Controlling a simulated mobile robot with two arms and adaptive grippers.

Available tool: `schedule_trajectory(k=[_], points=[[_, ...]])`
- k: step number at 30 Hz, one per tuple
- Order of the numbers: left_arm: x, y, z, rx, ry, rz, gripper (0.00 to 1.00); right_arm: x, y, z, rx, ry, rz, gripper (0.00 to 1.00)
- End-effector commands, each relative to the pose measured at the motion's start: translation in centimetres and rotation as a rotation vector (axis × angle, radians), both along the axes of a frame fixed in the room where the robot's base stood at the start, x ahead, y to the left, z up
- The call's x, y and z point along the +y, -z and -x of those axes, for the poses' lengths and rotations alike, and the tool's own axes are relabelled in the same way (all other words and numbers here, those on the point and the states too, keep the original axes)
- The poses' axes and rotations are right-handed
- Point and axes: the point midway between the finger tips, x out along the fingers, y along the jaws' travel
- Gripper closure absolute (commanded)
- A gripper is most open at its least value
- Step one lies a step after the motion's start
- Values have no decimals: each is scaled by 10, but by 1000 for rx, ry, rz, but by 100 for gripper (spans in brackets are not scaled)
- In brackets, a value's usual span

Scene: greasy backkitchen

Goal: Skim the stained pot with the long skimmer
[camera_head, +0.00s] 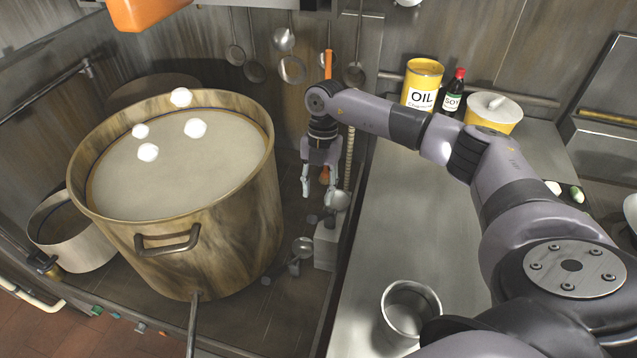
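The stained pot (215,222) is large and brown-streaked, and stands at the left, full of pale cloudy liquid. Several white lumps (196,128) show at its surface. My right gripper (319,190) points down to the right of the pot, clear of its rim. Its two fingers are spread apart, with nothing clearly held between them. A small orange thing (324,175) shows behind the fingers. Several long-handled ladles and skimmers hang on the back wall, one with a round head (291,69); I cannot tell which is the long skimmer. My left gripper is not in view.
A smaller pot (72,234) stands left of the large one. A steel counter (400,225) at the right bears a metal container (408,308), a yellow oil can (422,82), a soy bottle (454,92) and a lidded yellow tub (493,113). Its middle is clear.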

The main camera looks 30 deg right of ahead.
Motion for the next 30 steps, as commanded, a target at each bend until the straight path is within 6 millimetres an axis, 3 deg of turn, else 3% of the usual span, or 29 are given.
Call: schedule_trajectory(k=[7,17,19,30], points=[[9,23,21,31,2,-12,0,5,32,5,2,0,1,62],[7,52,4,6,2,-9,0,13,80,12,0,-1,-1,62],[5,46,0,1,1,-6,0,13,73,11,-1,0,-1,66],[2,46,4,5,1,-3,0,13,73,11,0,0,0,90]])
